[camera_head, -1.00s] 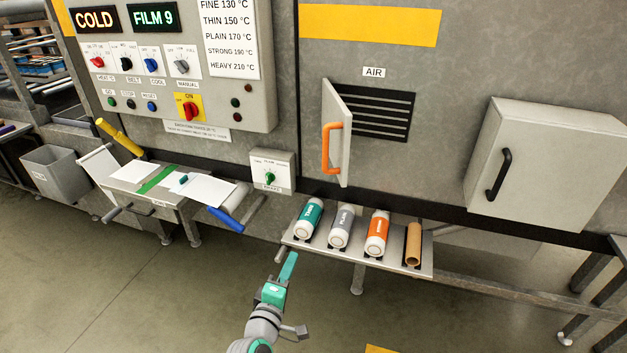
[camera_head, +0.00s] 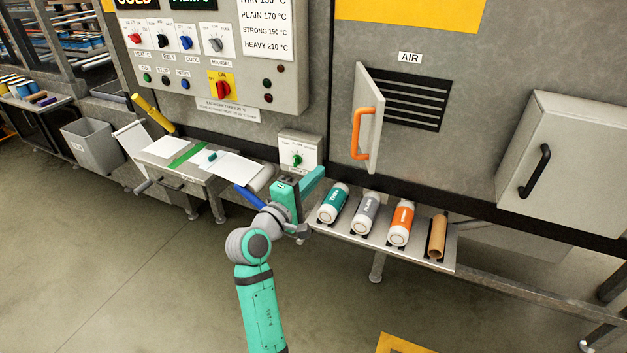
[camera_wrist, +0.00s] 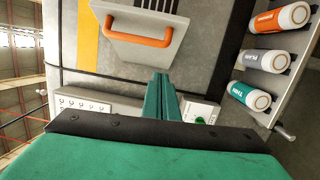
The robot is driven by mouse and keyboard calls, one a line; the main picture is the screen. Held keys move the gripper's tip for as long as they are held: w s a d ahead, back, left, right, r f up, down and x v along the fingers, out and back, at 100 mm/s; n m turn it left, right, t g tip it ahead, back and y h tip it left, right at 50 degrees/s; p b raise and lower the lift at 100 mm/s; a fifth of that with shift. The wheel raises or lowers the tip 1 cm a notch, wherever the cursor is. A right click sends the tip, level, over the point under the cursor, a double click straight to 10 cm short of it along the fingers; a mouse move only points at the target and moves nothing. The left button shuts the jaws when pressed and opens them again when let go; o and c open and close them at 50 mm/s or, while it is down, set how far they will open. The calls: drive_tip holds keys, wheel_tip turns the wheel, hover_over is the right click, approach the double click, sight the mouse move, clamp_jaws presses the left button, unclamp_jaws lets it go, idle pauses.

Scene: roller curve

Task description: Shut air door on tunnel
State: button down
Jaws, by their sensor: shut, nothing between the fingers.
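The air door (camera_head: 370,115) is a grey panel with an orange handle (camera_head: 359,133). It stands open, swung out from the tunnel wall beside a dark slatted vent (camera_head: 418,101) under the AIR label. My gripper (camera_head: 318,176) is shut and empty, below and left of the door, apart from it, near the left end of the roll shelf. In the wrist view the shut fingers (camera_wrist: 162,84) point toward the door (camera_wrist: 136,50), whose orange handle (camera_wrist: 138,34) shows at the top.
The shelf (camera_head: 446,262) holds a teal, a grey and an orange roll and a brown tube just right of my gripper. A small switch box (camera_head: 313,148) is on the wall behind it. A closed grey box (camera_head: 570,160) juts out at right.

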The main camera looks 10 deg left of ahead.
drive_tip(key=w+d, duration=0.6)
drive_tip(key=w, duration=0.1)
drive_tip(key=shift+r, duration=0.25)
